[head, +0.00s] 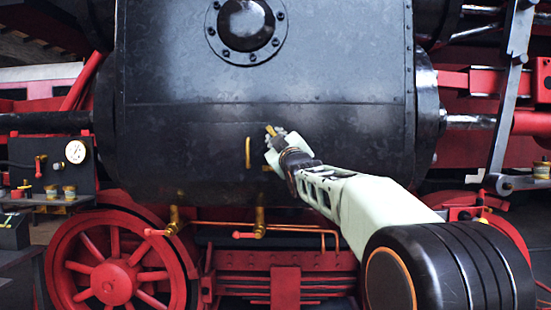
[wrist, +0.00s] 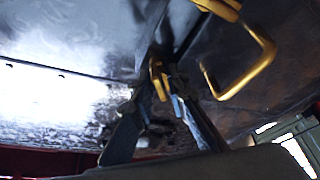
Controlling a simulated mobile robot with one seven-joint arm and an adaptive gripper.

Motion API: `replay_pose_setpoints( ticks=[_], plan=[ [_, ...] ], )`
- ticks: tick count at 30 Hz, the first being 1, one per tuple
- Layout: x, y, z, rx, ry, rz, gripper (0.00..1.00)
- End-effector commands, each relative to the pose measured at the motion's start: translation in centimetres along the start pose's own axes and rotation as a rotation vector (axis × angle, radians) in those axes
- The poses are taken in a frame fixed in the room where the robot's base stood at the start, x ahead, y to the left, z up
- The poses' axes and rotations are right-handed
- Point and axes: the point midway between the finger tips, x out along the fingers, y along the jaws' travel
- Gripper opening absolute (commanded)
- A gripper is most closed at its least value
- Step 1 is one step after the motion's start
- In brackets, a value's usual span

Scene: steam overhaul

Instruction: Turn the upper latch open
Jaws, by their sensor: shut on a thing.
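The upper latch (head: 269,130) is a small yellow piece on the front of the black cylinder casing. My gripper (head: 273,137) is at it in the head view and covers part of it. In the wrist view the yellow latch (wrist: 158,80) sits between the tips of my two dark fingers, and my gripper (wrist: 160,92) is shut on it. The latch's base and pivot are hard to make out behind the fingers. A second yellow piece (wrist: 220,8), seemingly the lower latch, is cut off by the top edge of the wrist view.
A brass loop handle (head: 248,153) stands out from the casing just left of my gripper; it also shows in the wrist view (wrist: 262,62). Brass cocks with red levers (head: 259,225) and copper pipes lie below. A red wheel (head: 112,280) is at lower left.

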Motion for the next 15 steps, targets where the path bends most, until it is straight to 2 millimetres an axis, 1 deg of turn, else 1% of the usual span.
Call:
replay_pose_setpoints(
  ticks=[1,2,15],
  plan=[
    [-0.26,-0.69,0.62,0.040,0.002,0.016,0.00],
    [-0.24,-0.71,0.57,0.065,0.002,0.025,0.00],
    [0.14,-0.16,-0.19,0.421,-0.002,0.168,0.00]
  ],
)
